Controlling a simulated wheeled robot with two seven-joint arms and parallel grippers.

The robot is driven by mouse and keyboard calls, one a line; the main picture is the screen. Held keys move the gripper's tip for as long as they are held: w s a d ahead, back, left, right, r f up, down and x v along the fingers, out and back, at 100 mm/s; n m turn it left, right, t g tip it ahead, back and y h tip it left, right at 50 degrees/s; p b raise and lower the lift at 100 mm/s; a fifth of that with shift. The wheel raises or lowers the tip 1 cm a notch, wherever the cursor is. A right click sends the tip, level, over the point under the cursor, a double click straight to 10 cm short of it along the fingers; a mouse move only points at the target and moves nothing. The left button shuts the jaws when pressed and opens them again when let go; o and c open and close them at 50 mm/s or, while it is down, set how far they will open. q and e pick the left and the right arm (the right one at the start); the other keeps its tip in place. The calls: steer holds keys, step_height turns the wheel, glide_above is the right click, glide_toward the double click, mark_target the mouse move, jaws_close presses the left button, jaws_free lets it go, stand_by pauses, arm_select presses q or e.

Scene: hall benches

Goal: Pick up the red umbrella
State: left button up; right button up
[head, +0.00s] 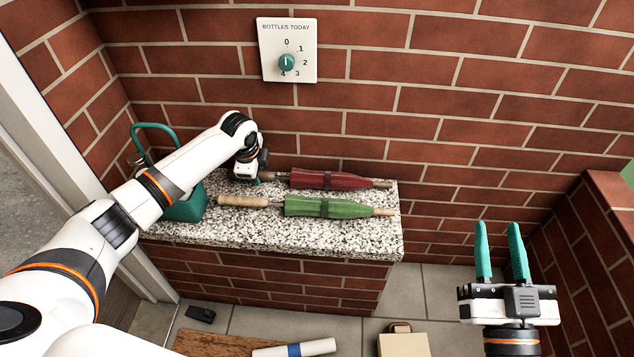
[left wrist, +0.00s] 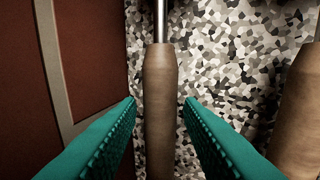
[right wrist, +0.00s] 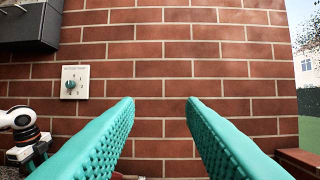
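The red umbrella (head: 330,180) lies furled on the speckled stone bench top, close to the brick wall. Its handle end is at the left, partly hidden by my left gripper (head: 256,180) in the head view. In the left wrist view its wooden handle (left wrist: 160,110) lies between my two teal fingers, with gaps on both sides. The left gripper is open around or just above the handle; I cannot tell its exact height. My right gripper (head: 501,252) is open and empty in the air, right of the bench.
A green umbrella (head: 328,208) lies alongside, nearer me; its handle (left wrist: 299,125) shows in the left wrist view. A teal container (head: 184,208) stands at the left of the bench top (head: 300,239). A dial sign (head: 303,72) hangs on the wall. A box (head: 403,345) stands on the floor.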

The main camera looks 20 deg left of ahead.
arm_select(q)
steer(key=shift+w+f, duration=0.15)
steer(key=shift+f, duration=0.35)
jaws_close()
steer(key=shift+r, duration=0.1)
arm_select(e)
steer(key=shift+s+a+r+t+y, duration=0.1)
steer(key=shift+s+r+t+y, duration=0.15)
steer(key=shift+r, duration=0.25)
steer(key=shift+s+r+t+y, duration=0.1)
steer(key=shift+r+t+y, duration=0.05)
steer(key=shift+r+t, duration=0.25)
